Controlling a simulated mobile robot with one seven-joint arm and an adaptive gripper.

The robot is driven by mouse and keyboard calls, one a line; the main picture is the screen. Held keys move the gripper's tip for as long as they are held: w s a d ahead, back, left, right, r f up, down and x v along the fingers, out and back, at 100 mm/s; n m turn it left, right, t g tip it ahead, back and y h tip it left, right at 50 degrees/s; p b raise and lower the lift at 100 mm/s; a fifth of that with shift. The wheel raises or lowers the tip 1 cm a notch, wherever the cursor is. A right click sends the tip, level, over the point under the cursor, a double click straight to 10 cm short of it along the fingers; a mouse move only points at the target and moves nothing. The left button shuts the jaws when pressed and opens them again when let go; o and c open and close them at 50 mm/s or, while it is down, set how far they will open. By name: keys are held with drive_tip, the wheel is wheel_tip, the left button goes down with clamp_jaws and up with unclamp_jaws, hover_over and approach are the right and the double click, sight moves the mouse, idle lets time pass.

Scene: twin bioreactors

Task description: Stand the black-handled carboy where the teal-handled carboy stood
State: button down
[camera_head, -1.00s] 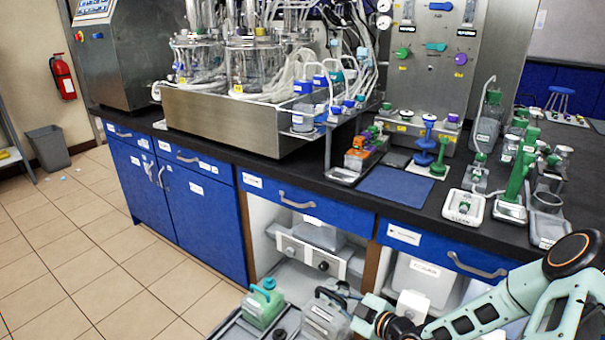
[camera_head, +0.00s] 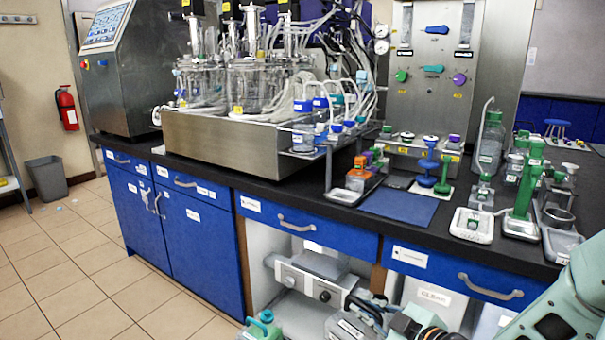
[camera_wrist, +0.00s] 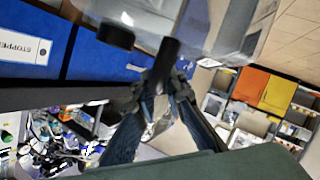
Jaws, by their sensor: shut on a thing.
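The black-handled carboy (camera_head: 343,326) is at the bottom edge of the head view, its lower part cut off. My gripper (camera_head: 384,318) reaches it from the right. In the wrist view my gripper (camera_wrist: 160,88) is shut on the carboy's black handle, and the carboy's translucent grey body (camera_wrist: 205,25) fills the top of the picture. The teal-handled carboy (camera_head: 263,327) is to the left of the held one, apart from it and also partly cut off. What lies under both carboys is out of view.
The black bench (camera_head: 330,214) stands behind, with blue drawers (camera_head: 300,222) and an open bay below. A blue mat (camera_head: 398,206) lies bare on the bench. Green-topped glassware (camera_head: 523,195) crowds its right side. A steel bioreactor tray (camera_head: 225,140) fills the left part.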

wheel_tip(320, 180, up, 30)
drive_tip(key=p, duration=3.6)
drive_tip(key=shift+s+f, duration=0.2)
drive_tip(key=shift+f, duration=0.05)
